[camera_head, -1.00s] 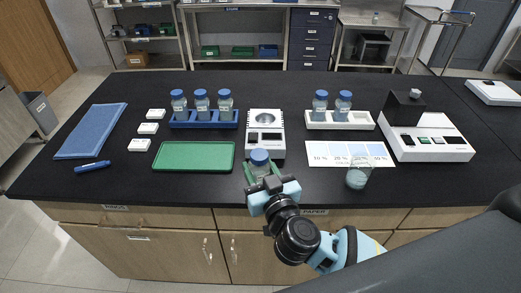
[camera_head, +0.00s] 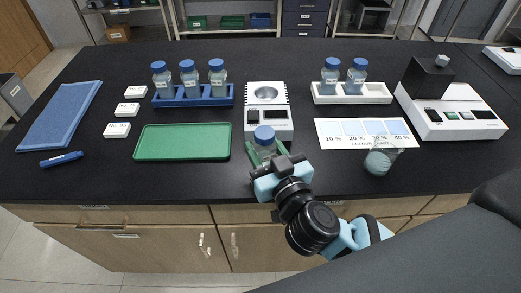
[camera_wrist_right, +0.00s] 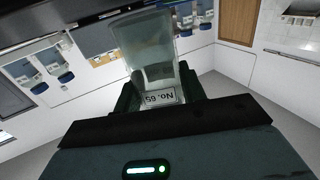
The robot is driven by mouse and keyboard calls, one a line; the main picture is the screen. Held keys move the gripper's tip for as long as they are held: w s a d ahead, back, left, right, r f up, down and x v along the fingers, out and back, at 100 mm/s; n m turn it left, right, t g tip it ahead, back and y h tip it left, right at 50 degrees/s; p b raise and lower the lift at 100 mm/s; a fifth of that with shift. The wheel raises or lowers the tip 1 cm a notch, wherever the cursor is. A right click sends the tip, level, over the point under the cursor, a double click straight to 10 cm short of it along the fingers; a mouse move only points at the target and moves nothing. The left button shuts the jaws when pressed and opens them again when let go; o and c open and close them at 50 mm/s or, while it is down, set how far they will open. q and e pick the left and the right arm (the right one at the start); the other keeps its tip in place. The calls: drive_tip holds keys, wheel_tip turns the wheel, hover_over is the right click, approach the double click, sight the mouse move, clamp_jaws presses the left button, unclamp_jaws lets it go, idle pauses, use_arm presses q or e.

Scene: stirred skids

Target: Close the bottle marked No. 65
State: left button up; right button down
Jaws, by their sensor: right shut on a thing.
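My right gripper (camera_head: 267,157) is shut on a clear bottle (camera_head: 264,148) near the table's front edge, before the scale. A blue cap (camera_head: 263,134) sits at the top of this bottle. Whether the cap is fully tightened cannot be told. In the right wrist view the picture is upside down, and the held bottle (camera_wrist_right: 150,45) shows a label (camera_wrist_right: 160,98) reading No. 65. Its capped end is hidden there behind the gripper. Whether its base touches the table cannot be told. My left gripper is not in view.
A blue rack (camera_head: 194,101) holds three capped bottles; a white rack (camera_head: 380,99) holds two. A white scale (camera_head: 279,131), green tray (camera_head: 146,151), colour chart (camera_head: 340,147), glass beaker (camera_head: 379,161) and white device (camera_head: 470,129) stand around.

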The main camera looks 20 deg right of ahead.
drive_tip(key=shift+f, duration=0.45)
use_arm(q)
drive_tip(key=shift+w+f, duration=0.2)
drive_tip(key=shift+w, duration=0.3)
use_arm(e)
drive_tip(key=shift+w+r, duration=0.1)
drive_tip(key=shift+r, duration=0.1)
drive_tip(key=shift+f, duration=0.1)
drive_tip(key=c, duration=1.3)
unclamp_jaws()
drive_tip(key=shift+f, duration=0.1)
drive_tip(key=o, duration=0.5)
drive_tip(key=shift+c, duration=0.2)
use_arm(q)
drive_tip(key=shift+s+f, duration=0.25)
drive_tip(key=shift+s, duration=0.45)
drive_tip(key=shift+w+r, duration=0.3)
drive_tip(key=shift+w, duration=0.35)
use_arm(e)
drive_tip(key=s+d, duration=0.1)
drive_tip(key=s, duration=1.1)
drive_tip(key=shift+d+r, duration=0.15)
drive_tip(key=shift+r, duration=0.05)
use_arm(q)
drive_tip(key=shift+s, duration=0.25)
